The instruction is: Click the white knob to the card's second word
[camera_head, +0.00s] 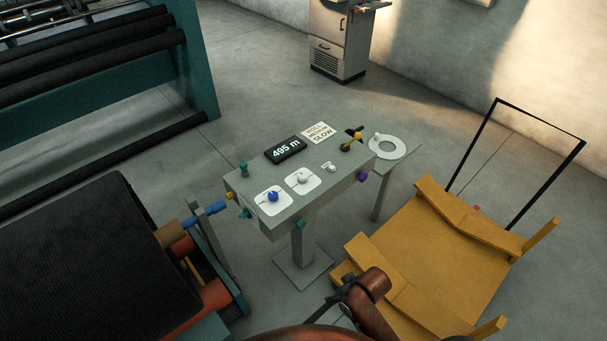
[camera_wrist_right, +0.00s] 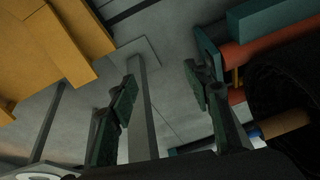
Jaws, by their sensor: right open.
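The white knob (camera_head: 303,177) sits on a square white plate on top of the grey-green console, beside a blue knob (camera_head: 272,197) on a similar plate. Its exact pointer direction is too small to tell. The card (camera_head: 319,132) lies flat at the console's back edge with three printed lines; the middle seems to read MEDIUM, the last SLOW. My right gripper (camera_wrist_right: 160,80) is open and empty in the wrist view, its dark green fingers apart over the floor and the console's post. My copper right arm shows low in the head view, away from the knob. My left gripper is out of view.
A black display (camera_head: 287,150) reads 495 m. A small white knob (camera_head: 329,166) and a yellow-and-black lever (camera_head: 352,139) are also on the console. A yellow cart (camera_head: 440,250) stands right, a dark roll (camera_head: 80,260) left. A side shelf holds a white ring (camera_head: 386,146).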

